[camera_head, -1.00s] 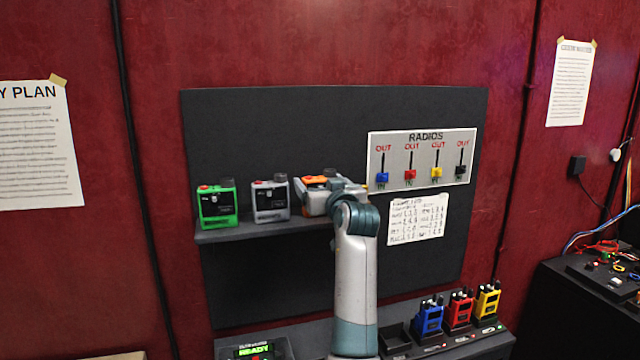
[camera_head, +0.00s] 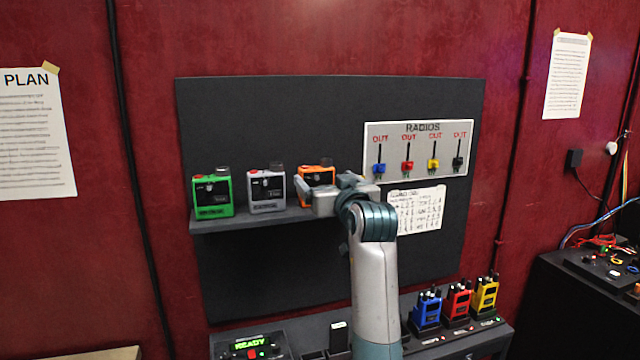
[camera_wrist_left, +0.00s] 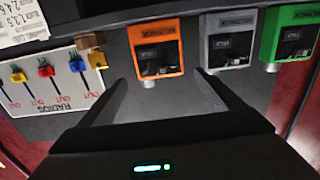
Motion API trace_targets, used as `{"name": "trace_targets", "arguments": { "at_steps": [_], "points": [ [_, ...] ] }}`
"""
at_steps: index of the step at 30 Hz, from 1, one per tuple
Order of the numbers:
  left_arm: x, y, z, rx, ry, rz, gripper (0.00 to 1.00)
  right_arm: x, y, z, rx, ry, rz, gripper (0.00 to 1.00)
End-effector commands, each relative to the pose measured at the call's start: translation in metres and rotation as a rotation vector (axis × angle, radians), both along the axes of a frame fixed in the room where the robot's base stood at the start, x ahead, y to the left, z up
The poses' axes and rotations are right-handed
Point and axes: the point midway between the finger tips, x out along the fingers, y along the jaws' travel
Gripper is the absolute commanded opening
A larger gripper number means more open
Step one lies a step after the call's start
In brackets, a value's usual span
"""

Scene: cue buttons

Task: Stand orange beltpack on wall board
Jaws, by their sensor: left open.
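The orange beltpack (camera_head: 318,176) stands upright on the shelf of the dark wall board (camera_head: 270,120), at the right end of a row beside a grey and a green beltpack. In the head view my left gripper partly hides it. My left gripper (camera_head: 316,193) is open in front of it. In the left wrist view the orange beltpack (camera_wrist_left: 158,50) shows between and beyond the two spread fingers (camera_wrist_left: 160,85), apart from them as far as I can tell. My right gripper is not in view.
The grey beltpack (camera_head: 266,191) and green beltpack (camera_head: 212,195) stand left on the shelf (camera_head: 250,220). A radios panel (camera_head: 417,149) and a paper list (camera_head: 418,208) are at right. Below, blue (camera_head: 427,308), red (camera_head: 457,303) and yellow (camera_head: 485,294) radios stand in chargers.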

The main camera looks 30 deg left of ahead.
Motion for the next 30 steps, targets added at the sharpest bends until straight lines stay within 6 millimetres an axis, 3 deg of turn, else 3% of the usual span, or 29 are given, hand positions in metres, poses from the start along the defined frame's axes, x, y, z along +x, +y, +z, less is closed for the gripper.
{"name": "trace_targets", "arguments": {
  "at_steps": [3, 10, 30],
  "points": [
    [-0.013, -0.016, -0.003, -0.002, -0.004, -0.002, 0.87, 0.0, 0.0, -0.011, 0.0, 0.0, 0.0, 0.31],
    [-0.027, -0.032, -0.001, 0.0, -0.001, -0.001, 0.87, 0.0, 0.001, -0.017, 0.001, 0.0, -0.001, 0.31],
    [-0.029, -0.034, -0.002, 0.001, 0.002, -0.002, 0.87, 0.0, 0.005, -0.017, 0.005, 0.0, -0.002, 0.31]
  ]
}}
